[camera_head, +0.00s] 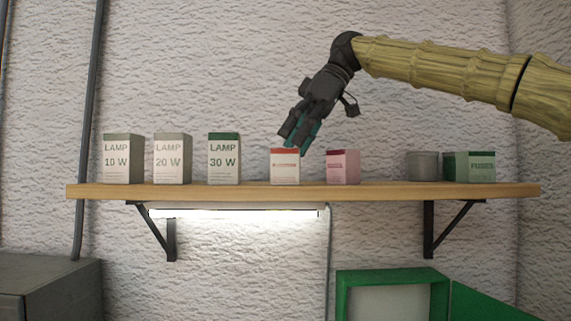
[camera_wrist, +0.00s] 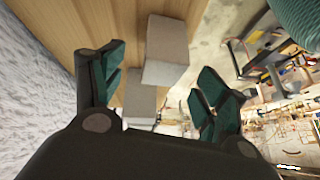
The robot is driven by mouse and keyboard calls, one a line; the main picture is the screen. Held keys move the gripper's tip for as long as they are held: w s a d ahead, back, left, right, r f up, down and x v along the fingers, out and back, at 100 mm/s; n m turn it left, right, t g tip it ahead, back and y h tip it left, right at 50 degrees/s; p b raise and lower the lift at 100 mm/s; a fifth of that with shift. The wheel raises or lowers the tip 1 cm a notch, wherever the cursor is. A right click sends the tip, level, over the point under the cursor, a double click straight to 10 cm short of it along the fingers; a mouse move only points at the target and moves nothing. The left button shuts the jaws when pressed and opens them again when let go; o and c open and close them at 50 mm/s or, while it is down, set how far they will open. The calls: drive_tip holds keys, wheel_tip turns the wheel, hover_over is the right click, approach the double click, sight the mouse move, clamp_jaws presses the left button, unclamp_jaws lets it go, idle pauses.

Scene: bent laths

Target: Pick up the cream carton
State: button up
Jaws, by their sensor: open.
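The cream carton (camera_head: 285,170), pale with a red top edge and red print, stands upright on the wooden shelf (camera_head: 250,191), near its middle. My gripper (camera_head: 294,142) is tilted down to the left, its tips at the carton's top edge in the head view. I cannot tell whether they touch it. In the wrist view my gripper (camera_wrist: 160,95) has its teal-padded fingers apart, with nothing clamped. Two unmarked pale grey boxes show there, a larger one (camera_wrist: 167,50) and a smaller one (camera_wrist: 140,105); I cannot tell which is the cream carton.
A pink carton (camera_head: 343,168) stands just right of the cream one. Left are three taller lamp cartons, the 30 W one (camera_head: 224,160) nearest. A wall (camera_head: 230,60) rises behind.

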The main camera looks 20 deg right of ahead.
sight(286, 153)
drive_tip(key=shift+p+x, duration=0.8)
drive_tip(key=shift+x, duration=1.1)
drive_tip(key=shift+s, duration=0.1)
drive_tip(key=shift+c, duration=0.2)
drive_tip(key=c, duration=1.2)
